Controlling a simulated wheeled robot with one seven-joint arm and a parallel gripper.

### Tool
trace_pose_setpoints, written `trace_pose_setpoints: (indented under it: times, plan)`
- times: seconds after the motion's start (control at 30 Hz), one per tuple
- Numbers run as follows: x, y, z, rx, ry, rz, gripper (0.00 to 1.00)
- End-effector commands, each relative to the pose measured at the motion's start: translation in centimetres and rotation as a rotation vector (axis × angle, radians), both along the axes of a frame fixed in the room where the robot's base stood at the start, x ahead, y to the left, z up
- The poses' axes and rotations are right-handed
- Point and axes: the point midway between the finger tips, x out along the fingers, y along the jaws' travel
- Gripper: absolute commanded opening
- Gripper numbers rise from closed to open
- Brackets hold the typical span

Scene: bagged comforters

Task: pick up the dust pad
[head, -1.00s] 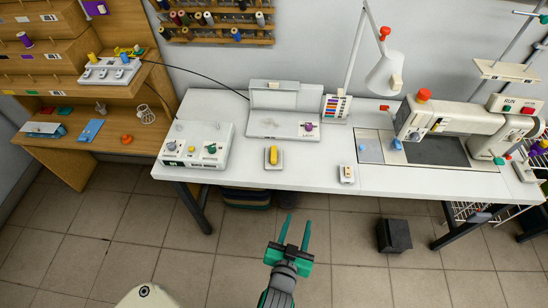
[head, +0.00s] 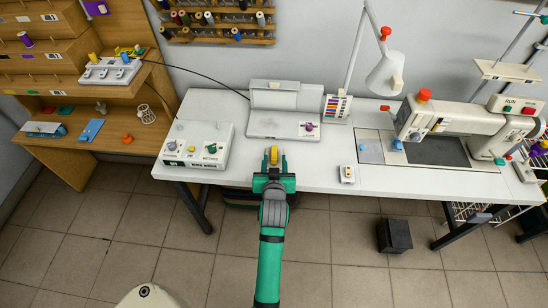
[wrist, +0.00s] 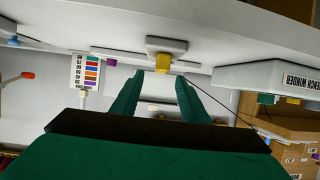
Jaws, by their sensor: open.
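No label marks a dust pad. A small yellow block (head: 274,153) stands on a small white base near the front edge of the white table. My gripper (head: 274,161) is open at the table's front edge, with its fingers reaching toward the yellow block. In the wrist view, the yellow block (wrist: 162,62) shows on its white base (wrist: 166,44), between and just beyond the fingertips of my gripper (wrist: 160,76). Nothing is held. Contact cannot be told. In the head view, my gripper hides most of the base.
The white table (head: 320,180) carries a control box (head: 197,146) left, an open white device (head: 285,115) behind, a small switch block (head: 347,173) right, and a sewing machine (head: 450,118) farther right. A lamp (head: 385,75) stands behind. A dark box (head: 394,236) sits on the floor.

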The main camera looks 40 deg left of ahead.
Motion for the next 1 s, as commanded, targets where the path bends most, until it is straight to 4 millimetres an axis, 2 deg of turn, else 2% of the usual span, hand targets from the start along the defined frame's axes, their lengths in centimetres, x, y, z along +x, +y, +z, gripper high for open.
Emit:
trace_pose_setpoints:
  times: [0.27, 0.6, 0.87, 0.9, 1.0]
  plan:
    - [1.5, 1.1, -0.8, 0.0, 0.0, 0.0, 0.41]
    - [4.4, 3.5, -2.3, -0.001, 0.001, 0.0, 0.41]
    - [4.6, 3.5, -2.4, 0.0, 0.001, -0.002, 0.41]
    - [4.6, 3.5, -2.4, 0.0, 0.001, -0.003, 0.36]
    - [4.6, 3.7, -2.4, 0.0, 0.001, 0.0, 0.12]
